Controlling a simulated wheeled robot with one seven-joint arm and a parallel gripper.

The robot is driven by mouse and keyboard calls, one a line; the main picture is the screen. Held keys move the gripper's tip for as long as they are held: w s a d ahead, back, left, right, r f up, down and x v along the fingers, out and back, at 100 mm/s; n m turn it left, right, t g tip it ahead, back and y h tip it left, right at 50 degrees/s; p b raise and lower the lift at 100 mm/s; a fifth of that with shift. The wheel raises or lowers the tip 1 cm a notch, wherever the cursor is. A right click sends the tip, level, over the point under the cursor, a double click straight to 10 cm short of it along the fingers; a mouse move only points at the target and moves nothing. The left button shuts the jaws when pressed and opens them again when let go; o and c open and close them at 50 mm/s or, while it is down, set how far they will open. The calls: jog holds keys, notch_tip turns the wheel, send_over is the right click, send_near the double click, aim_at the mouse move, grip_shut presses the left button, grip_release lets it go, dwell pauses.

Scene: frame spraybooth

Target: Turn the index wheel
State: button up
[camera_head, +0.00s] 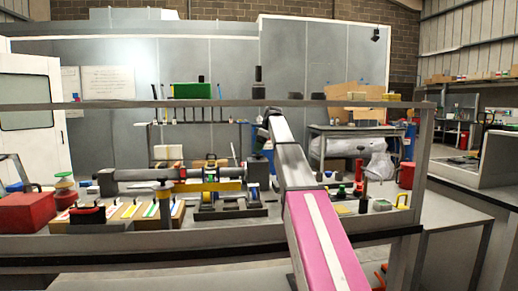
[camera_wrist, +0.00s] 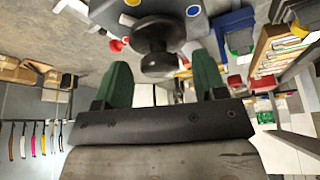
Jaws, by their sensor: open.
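In the wrist view, a dark round knob (camera_wrist: 157,36) with a broad flange stands on a grey-blue plate (camera_wrist: 194,28) marked with coloured dots. I take it for the index wheel, but cannot be sure. My gripper (camera_wrist: 161,62) is open, with its two green fingers spread apart. The knob's near end shows in line with the gap between the fingertips. I cannot tell whether either finger touches it. In the head view, my pink and grey arm reaches over the bench, and its end hides part of what lies behind it.
On the bench, a long grey cylinder assembly (camera_head: 140,174) lies left of my arm, with a yellow bar (camera_head: 217,187) and a wooden rack of coloured strips (camera_head: 125,213). A red box (camera_head: 27,212) stands far left. Small bottles and a red tool (camera_head: 363,190) stand to the right.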

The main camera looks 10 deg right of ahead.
jog(key=v, duration=1)
jog(key=shift+r, duration=0.35)
jog(key=shift+s+d, duration=0.1)
